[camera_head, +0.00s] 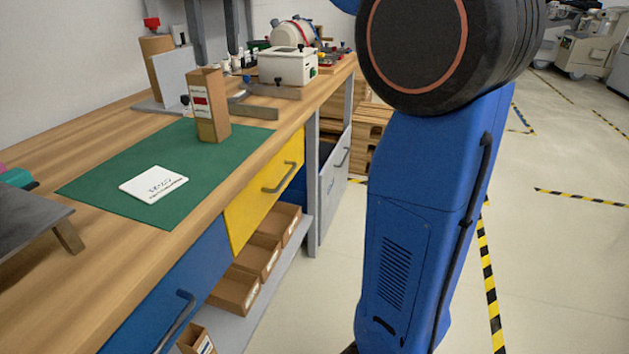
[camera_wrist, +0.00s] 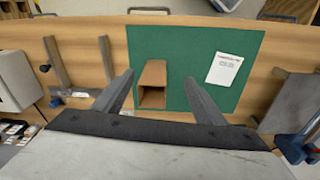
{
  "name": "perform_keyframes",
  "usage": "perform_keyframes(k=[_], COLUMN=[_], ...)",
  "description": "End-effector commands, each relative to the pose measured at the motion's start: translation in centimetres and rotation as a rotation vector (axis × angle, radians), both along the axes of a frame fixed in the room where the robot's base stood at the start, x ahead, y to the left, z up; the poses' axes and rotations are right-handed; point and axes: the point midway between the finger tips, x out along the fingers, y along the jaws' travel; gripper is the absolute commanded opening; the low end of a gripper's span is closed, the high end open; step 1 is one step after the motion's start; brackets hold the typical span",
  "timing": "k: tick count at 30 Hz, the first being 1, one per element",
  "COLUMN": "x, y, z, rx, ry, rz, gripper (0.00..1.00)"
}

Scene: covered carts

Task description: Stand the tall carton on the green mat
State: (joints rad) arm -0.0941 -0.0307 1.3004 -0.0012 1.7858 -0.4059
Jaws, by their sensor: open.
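The tall carton (camera_head: 207,107) is brown with a white and red label. In the head view it stands upright on the far part of the green mat (camera_head: 122,192). The wrist view looks down on the carton (camera_wrist: 153,75), whose open end shows over the mat (camera_wrist: 190,42). My gripper (camera_wrist: 158,78) is open, with one finger on each side of the carton in that view. Gaps show between the fingers and the carton. The gripper is out of sight in the head view, where only my blue arm shows.
A white printed card (camera_head: 153,184) lies on the near part of the mat. A white box (camera_head: 287,66) and metal brackets stand farther along the wooden bench. A dark raised plate (camera_head: 30,222) stands at the near left. Open bins (camera_head: 237,290) sit below.

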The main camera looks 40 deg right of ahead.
Motion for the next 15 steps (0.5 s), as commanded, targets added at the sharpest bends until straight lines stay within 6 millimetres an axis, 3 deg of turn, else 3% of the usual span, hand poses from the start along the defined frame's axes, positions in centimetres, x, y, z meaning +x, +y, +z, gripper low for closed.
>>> perform_keyframes(k=[1, 8, 15], x=[-1.5, -7.3, -13.8], y=[-0.4, -1.7, -3.0], z=[-0.9, -6.3, -13.6], rx=[0.002, 0.02, 0.045], ry=[-0.013, -0.084, -0.159], rz=[-0.022, -0.13, -0.242], gripper=[0.65, 0.65, 0.65])
